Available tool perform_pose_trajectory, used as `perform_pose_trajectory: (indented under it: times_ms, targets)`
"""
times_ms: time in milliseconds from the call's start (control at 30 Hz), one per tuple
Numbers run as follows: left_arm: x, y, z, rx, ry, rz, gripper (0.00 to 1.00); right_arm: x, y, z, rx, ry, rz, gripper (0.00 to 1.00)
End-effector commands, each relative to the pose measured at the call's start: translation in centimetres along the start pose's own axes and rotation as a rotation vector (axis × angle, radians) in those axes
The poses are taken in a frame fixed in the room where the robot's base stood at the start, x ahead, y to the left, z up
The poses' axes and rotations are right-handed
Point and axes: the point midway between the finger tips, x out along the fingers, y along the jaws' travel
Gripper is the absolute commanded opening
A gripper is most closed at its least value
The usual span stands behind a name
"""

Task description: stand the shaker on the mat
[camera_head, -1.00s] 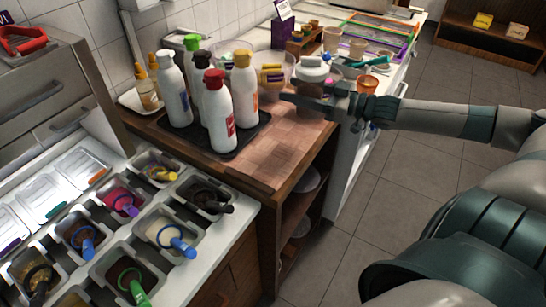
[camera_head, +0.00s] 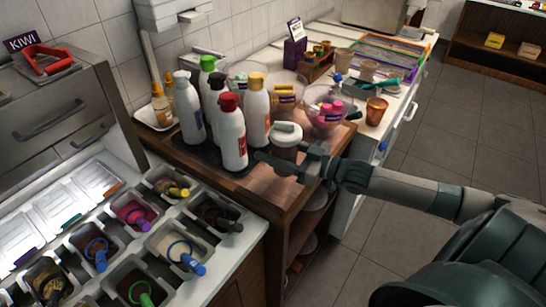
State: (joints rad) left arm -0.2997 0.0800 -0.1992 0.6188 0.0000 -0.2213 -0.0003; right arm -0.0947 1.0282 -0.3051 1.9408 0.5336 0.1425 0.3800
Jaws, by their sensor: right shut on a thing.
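The dark mat (camera_head: 207,155) lies to the left, under a group of bottles. The shaker is to the right of the mat, beside the red-capped bottle (camera_head: 233,140). My left gripper is not in view.
Several white bottles with coloured caps crowd the mat, including a yellow-capped one (camera_head: 256,110). A clear bowl with pink items (camera_head: 328,112) and a copper cup (camera_head: 376,110) stand behind the shaker. Topping tubs (camera_head: 132,212) fill the lower left. Some bare wood (camera_head: 262,183) shows in front.

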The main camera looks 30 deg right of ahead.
Motion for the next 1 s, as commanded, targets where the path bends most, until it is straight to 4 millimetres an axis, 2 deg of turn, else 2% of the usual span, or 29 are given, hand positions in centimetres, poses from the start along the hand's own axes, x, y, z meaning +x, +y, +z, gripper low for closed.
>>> perform_pose_trajectory:
  times_ms: [367,700,1000]
  targets:
    - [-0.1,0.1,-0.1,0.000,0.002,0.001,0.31,0.0,0.0,0.2,0.000,0.001,0.001,0.22]
    - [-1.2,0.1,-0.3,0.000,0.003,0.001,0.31,0.1,0.0,3.7,0.000,0.001,0.001,0.22]
    - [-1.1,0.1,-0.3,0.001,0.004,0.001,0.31,0.0,0.0,4.0,-0.001,0.001,0.000,0.22]
